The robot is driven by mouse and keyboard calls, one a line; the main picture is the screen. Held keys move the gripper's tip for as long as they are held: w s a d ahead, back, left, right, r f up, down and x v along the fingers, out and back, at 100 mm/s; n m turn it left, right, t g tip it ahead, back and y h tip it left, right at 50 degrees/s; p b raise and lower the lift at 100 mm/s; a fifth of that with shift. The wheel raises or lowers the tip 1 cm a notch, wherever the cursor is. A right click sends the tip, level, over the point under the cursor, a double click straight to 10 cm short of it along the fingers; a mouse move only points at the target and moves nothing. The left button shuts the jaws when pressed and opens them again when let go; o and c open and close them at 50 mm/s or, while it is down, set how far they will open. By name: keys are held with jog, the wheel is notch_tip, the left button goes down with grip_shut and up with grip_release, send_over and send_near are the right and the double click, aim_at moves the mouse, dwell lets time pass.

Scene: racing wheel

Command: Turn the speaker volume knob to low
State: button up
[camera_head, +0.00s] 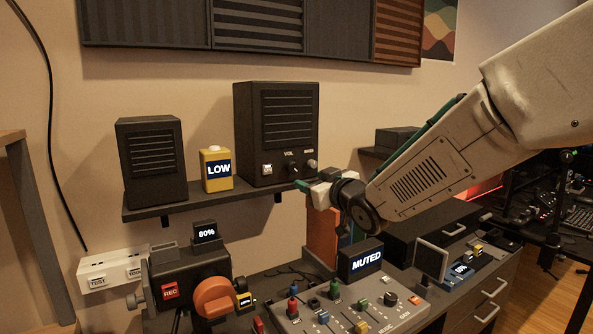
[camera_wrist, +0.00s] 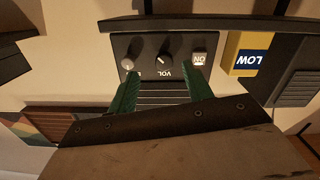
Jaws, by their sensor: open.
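The right-hand black speaker (camera_head: 276,120) stands on the wall shelf. Its front carries the dark VOL knob (camera_head: 293,170), which also shows in the wrist view (camera_wrist: 163,62). A pale mark shows on the knob, but its exact angle is hard to read. My gripper (camera_head: 304,186) is in front of the speaker's lower right. In the upside-down wrist view, the green fingers of my gripper (camera_wrist: 164,80) are spread apart and empty. The VOL knob lies between and beyond the fingertips, apart from them. A yellow box with a LOW display (camera_head: 218,170) stands left of the speaker.
An ON switch (camera_wrist: 200,58) and a bass knob (camera_wrist: 127,63) flank the VOL knob, close to the fingertips. The shelf edge (camera_head: 180,205) runs below the speakers. A mixer (camera_head: 355,305) and a MUTED display (camera_head: 366,260) are below the arm.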

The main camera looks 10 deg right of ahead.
aim_at(294, 168)
jog(key=shift+t+y, duration=0.3)
jog(key=x, duration=0.5)
jog(key=r+x, duration=0.1)
jog(key=x, duration=0.1)
jog(key=shift+w+a, duration=0.3)
jog(key=shift+a, duration=0.05)
jog(key=c, duration=1)
